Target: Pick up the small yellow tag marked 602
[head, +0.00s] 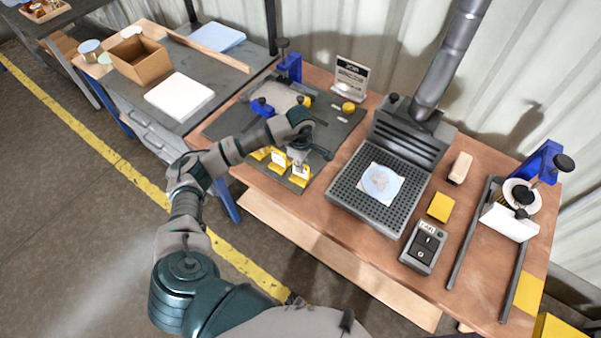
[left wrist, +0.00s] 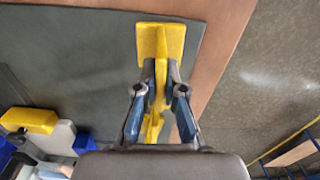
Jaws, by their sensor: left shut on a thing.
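Small yellow tags stand in a row at the front of the dark mat: one at the left (head: 260,153), one in the middle (head: 279,160) and one at the right (head: 300,176). The middle and right ones show white faces; their numbers are too small to read. My left gripper (head: 298,160) reaches down at the right tag. In the left wrist view, my left gripper (left wrist: 160,92) is shut on a yellow tag (left wrist: 161,42), with its thin upright part between the fingertips and its wide end beyond them. No number shows there. My right gripper is not in view.
The dark mat (head: 222,125) also bears a blue clamp (head: 290,68) and yellow knobs (head: 348,107). A perforated extraction unit (head: 345,188) stands to the right, with a switch box (head: 422,246) in front. The wooden bench's front edge lies close to the tags.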

